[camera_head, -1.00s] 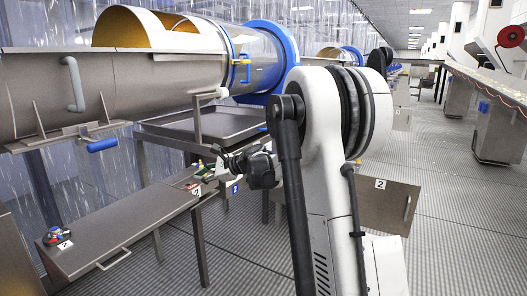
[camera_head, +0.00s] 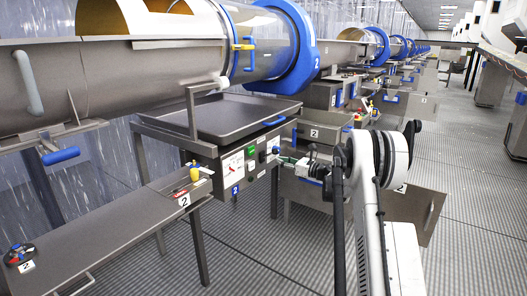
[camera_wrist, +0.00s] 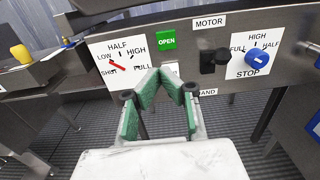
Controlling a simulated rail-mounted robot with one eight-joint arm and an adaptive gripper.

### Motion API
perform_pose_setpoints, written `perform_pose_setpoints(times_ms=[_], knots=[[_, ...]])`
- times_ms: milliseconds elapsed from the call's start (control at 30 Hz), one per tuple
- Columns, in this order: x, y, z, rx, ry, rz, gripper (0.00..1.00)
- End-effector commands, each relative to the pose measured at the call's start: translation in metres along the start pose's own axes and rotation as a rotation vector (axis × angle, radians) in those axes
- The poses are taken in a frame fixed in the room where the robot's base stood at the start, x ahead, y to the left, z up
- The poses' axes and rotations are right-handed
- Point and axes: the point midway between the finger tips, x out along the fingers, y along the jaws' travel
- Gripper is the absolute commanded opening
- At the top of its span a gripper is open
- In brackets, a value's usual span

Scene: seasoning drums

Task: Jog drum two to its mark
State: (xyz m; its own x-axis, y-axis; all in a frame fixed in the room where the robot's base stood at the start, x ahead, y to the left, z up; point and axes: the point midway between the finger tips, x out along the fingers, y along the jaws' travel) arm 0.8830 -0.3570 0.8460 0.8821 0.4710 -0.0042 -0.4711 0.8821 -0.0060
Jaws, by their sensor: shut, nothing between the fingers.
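Drum two (camera_head: 262,57) lies at the upper left in the head view, with a blue ring (camera_head: 290,45) marked 2 and a yellow fitting (camera_head: 243,46). I cannot make out its mark. Below it is a control panel (camera_head: 236,175) labelled 2. In the wrist view the panel (camera_wrist: 200,42) has a dial with a red needle (camera_wrist: 117,66), a green OPEN plate (camera_wrist: 166,39), a black switch (camera_wrist: 214,60) under MOTOR and a blue knob (camera_wrist: 257,56) over STOP. My gripper (camera_wrist: 163,76) is shut and empty, its green-padded fingertips before the panel, hiding part of a white label. Contact is unclear.
A grey tray (camera_head: 215,128) sits above the panel. A low steel bench (camera_head: 100,238) with small items is at the left. A steel box (camera_head: 410,205) stands behind my arm at the right. The grated aisle floor at the right is open.

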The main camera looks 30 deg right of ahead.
Motion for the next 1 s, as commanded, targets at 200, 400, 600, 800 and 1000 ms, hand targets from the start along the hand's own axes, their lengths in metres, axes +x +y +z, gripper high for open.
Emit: perform_pose_setpoints(times_ms=[200, 400, 600, 800, 1000], knots=[[-0.001, -0.002, -0.002, 0.009, -0.005, -0.001, 0.00], [0.000, -0.002, -0.002, 0.008, -0.004, -0.001, 0.00], [0.018, -0.001, -0.003, 0.007, -0.004, 0.001, 0.00], [0.053, -0.001, -0.003, 0.007, -0.004, 0.001, 0.00], [0.090, -0.001, -0.003, 0.007, -0.004, 0.001, 0.00]])
